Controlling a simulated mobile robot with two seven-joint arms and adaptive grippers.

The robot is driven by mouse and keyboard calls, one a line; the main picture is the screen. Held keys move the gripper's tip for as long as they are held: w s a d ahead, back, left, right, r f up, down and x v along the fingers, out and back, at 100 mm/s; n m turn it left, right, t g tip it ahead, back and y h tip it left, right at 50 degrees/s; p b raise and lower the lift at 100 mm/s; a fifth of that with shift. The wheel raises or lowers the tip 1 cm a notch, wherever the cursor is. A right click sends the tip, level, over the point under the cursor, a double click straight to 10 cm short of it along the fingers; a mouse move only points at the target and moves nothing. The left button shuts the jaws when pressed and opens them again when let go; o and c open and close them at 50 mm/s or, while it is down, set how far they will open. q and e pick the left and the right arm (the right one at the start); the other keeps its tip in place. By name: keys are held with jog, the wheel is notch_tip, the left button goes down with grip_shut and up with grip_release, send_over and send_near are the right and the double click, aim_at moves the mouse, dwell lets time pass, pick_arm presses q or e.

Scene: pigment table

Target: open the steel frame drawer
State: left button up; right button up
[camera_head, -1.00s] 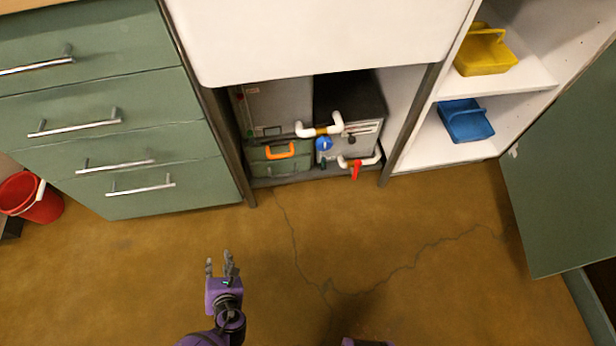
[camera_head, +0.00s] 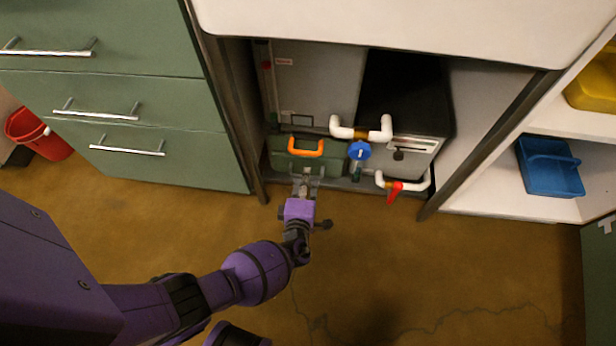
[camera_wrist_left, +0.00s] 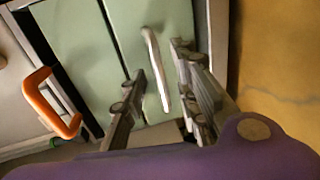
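Low in the open bay under the white counter is a green drawer front (camera_head: 337,165), part hidden by my left gripper (camera_head: 306,174) in the head view. In the left wrist view the green front (camera_wrist_left: 170,18) carries a pale metal bar handle (camera_wrist_left: 153,58). My left gripper's fingers (camera_wrist_left: 160,62) are apart, one on each side of this handle in that picture. I cannot tell whether they touch it. The drawer looks shut. An orange handle (camera_head: 306,147) sits just above the gripper; it also shows at the left of the wrist view (camera_wrist_left: 50,103). My right gripper is out of view.
White pipes (camera_head: 362,130) with a blue knob (camera_head: 359,151) and a red lever (camera_head: 394,192) stick out just right of my gripper. Steel posts flank the bay. A green drawer cabinet (camera_head: 165,100) stands left, and a blue tray (camera_head: 551,172) sits on the right shelf. The floor in front is clear.

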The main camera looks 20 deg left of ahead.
pick_arm(q)
jog(key=shift+b+x, duration=0.3)
jog(key=shift+x, duration=0.55)
grip_shut()
